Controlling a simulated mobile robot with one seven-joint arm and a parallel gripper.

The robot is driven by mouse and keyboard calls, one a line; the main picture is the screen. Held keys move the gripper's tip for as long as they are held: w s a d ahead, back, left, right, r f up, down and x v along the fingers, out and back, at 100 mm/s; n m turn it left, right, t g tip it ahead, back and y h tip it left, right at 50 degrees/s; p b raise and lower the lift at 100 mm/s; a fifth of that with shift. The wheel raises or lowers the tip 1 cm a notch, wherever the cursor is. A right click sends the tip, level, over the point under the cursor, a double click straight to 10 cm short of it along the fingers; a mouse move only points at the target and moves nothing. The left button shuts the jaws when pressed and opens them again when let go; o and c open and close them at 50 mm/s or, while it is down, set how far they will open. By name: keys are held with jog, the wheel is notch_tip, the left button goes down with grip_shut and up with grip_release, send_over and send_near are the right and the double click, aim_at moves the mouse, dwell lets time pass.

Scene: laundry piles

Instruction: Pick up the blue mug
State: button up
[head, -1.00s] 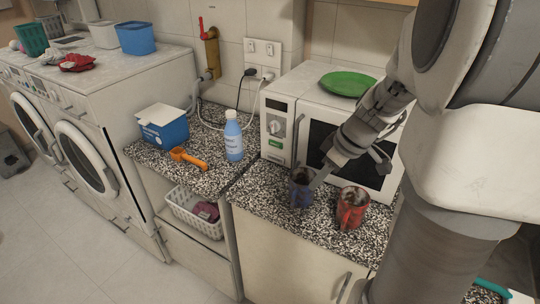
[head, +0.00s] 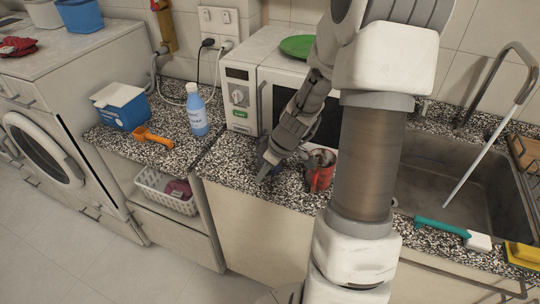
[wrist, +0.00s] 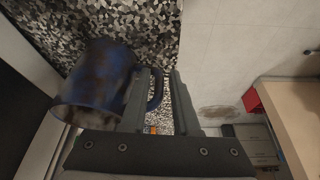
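The blue mug (wrist: 92,88) is dark blue with brownish patches and fills the left of the wrist view. Its handle (wrist: 157,88) shows between the two fingers of my gripper (wrist: 160,75). The fingers are apart, with the left one between the mug's body and the handle and the right one beyond the handle. In the head view, my gripper (head: 264,172) is low over the speckled counter in front of the microwave and hides most of the blue mug.
A red mug (head: 320,172) stands close to the right of my gripper. The microwave (head: 239,98) is behind, with a green plate (head: 297,46) on top. A blue-labelled bottle (head: 196,112) and an orange scoop (head: 152,138) are left. The sink (head: 440,180) is right.

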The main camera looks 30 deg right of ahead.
jog(key=shift+x, duration=0.9)
grip_shut()
dwell(0.8)
